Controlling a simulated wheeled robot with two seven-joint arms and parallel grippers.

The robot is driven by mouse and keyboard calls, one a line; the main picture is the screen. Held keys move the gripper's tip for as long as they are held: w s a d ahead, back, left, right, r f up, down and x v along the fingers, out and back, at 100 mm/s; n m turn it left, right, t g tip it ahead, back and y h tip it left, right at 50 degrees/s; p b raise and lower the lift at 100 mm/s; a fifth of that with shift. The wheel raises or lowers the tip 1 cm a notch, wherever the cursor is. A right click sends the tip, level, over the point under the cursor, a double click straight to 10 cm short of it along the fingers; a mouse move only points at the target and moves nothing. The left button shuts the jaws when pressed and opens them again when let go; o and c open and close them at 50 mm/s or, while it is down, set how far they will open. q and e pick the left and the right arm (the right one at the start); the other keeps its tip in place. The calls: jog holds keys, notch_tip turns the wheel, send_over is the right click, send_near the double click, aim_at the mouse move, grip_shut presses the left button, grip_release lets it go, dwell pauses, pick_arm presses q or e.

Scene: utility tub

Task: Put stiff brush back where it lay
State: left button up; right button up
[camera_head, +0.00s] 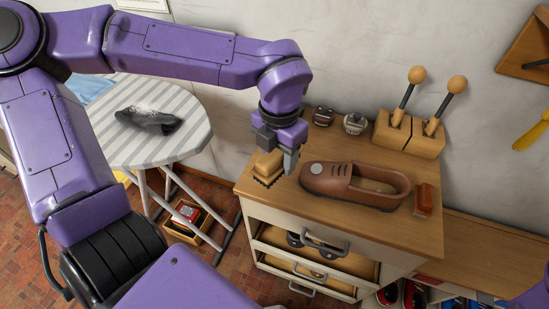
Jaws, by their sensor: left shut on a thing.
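The stiff brush (267,164), with a tan wooden back and dark bristles facing down, is between the fingers of my left gripper (278,148). The gripper is shut on it over the left part of the wooden cabinet top (300,215). I cannot tell whether the bristles touch the top. A brown shoe (328,178) with a pale round spot lies just right of the brush. A smaller reddish-brown brush or block (424,200) lies at the right of the top. My right gripper is not in view.
Behind the shoe stand two small dark-and-light round items (354,123) and a wooden block (408,133) with two knobbed rods. Below, a drawer (310,247) is partly open. A striped ironing board (165,150) with a dark shoe (150,121) stands at left.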

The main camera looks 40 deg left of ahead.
aim_at(264, 163)
pick_arm(q)
jog(key=s+n, duration=0.1)
jog(key=n, duration=0.2)
jog(key=s+n+b, duration=0.1)
jog(key=n, duration=0.2)
jog(key=s+n, duration=0.1)
jog(key=n, duration=0.2)
jog(key=shift+s+a+f+n, duration=0.15)
jog(key=shift+s+f+n, duration=0.1)
jog(key=shift+s+n, duration=0.05)
jog(key=n, duration=0.1)
jog(key=s+n, duration=0.1)
jog(key=shift+n, duration=0.6)
jog(key=w+a+f, duration=0.2)
jog(key=w+f, duration=0.1)
jog(key=w, duration=0.1)
jog(key=w+a+f, duration=0.2)
jog(key=w+f, duration=0.1)
jog(key=w, duration=0.1)
jog(key=w+a+f, duration=0.2)
jog(key=w+f, duration=0.2)
jog(key=shift+w+a, duration=0.25)
notch_tip(264, 163, down, 3)
jog(key=shift+d+r, duration=0.1)
jog(key=shift+r, duration=0.05)
jog(key=shift+w+f, duration=0.1)
jog(key=shift+f, duration=0.1)
